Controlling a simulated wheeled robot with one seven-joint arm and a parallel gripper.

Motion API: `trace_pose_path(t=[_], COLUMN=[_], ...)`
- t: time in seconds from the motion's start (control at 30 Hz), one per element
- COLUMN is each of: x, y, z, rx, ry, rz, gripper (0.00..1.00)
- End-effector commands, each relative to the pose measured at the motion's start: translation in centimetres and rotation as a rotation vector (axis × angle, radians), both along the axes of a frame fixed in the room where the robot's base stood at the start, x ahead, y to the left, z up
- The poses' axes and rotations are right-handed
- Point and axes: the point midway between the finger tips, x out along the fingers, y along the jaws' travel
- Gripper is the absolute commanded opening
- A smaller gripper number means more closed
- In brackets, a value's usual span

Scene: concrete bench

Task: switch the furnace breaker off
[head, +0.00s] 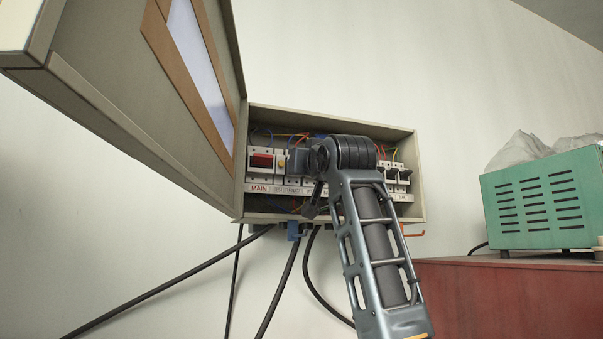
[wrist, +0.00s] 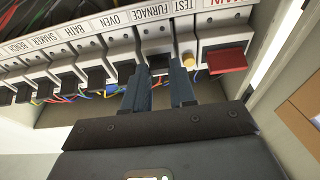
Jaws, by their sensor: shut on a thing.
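The breaker box (head: 340,112) hangs open on the wall, with a row of breakers above printed labels. In the wrist view the row appears upside down. The furnace breaker (wrist: 153,42) sits under the FURNACE label, between the OVEN and TEST places. My gripper (wrist: 160,78) has one finger on each side of its black lever (wrist: 158,64) and is shut on it. In the head view my gripper (head: 298,162) reaches into the box from the right, and my wrist hides the furnace breaker. I cannot tell the lever's position for sure.
The yellow test button (wrist: 188,61) and red main switch (wrist: 227,60) are close beside my finger. The oven lever (wrist: 125,70) is close on the other side. The open door (head: 110,90) stands at the left. A green vented unit (head: 540,200) rests on a red cabinet (head: 500,295).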

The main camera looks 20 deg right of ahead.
Motion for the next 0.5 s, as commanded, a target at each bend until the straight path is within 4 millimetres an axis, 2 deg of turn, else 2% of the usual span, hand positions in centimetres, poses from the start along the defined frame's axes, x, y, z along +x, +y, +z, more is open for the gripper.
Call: trace_pose_path(t=[0.5], x=[0.08], y=[0.0], z=[-0.42], rx=[0.0], ry=[-0.095], rz=[0.0], gripper=[0.0])
